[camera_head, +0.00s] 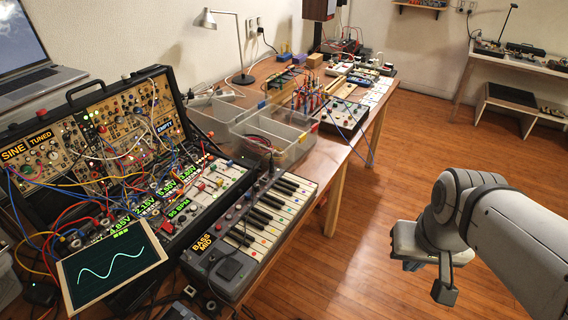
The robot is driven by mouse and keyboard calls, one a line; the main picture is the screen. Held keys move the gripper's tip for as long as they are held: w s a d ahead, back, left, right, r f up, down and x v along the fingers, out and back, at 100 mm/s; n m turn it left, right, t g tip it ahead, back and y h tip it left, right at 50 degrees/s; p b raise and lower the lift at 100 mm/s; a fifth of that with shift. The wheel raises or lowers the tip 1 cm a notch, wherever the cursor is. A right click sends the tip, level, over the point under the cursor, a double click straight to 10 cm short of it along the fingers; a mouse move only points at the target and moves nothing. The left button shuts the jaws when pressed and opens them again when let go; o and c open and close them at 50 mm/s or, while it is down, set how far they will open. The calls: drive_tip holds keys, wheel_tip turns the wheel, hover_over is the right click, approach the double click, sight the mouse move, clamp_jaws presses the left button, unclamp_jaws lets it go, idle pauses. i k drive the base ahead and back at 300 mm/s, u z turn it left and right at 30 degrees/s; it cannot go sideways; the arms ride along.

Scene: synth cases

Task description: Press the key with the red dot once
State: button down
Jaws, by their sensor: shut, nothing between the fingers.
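A modular synth case (88,138) with many loose cables stands left of the keyboard. A screen with a sine wave (112,262) is in front of it. Clear bins (282,140) stand behind the keyboard. A lamp (240,50) stands farther back. The floor between table and arm is clear.

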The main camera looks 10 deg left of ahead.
sight(250, 252)
drive_tip(key=u, duration=1.3)
